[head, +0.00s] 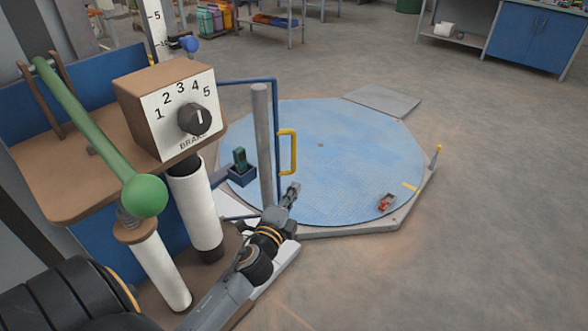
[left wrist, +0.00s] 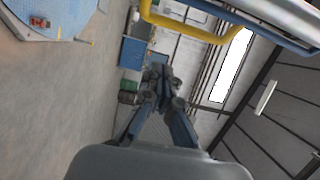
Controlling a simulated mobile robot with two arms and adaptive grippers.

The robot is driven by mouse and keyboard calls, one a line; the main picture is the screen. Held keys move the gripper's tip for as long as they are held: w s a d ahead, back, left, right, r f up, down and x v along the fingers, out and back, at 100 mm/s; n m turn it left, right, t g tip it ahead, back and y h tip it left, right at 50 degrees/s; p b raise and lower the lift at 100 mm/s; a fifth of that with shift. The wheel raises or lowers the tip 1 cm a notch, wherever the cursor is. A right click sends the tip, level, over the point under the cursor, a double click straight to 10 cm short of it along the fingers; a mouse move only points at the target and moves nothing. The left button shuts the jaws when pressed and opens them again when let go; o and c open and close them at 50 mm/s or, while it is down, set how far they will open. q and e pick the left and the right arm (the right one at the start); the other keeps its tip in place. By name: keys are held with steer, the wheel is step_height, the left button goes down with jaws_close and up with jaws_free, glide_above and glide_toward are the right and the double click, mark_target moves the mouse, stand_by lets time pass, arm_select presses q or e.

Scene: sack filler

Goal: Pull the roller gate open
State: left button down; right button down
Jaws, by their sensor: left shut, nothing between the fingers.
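The roller gate (head: 275,118) shows as a blue tubular frame standing at the left edge of the blue round platform. A yellow D-shaped handle (head: 294,152) sits on its upright. My left gripper (head: 292,188) is shut and empty, just below the handle and apart from it in the head view. In the left wrist view, the gripper's fingertips (left wrist: 158,72) are together, with the yellow handle (left wrist: 190,29) above them and a blue gate bar (left wrist: 270,25) at the upper right. My right gripper is not in view.
A grey post (head: 261,140) stands close beside the gate. A brake dial box (head: 170,105) and a green lever with a ball knob (head: 145,196) are at the left. A small red object (head: 386,202) lies on the platform (head: 340,150). The floor at the right is clear.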

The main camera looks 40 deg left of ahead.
mark_target(293, 171)
arm_select(q)
steer(key=w+a, duration=0.1)
steer(key=w, duration=0.1)
steer(key=w+a, duration=0.3)
steer(key=w, duration=0.1)
steer(key=shift+w+a+p, duration=0.2)
steer(key=shift+p, duration=0.2)
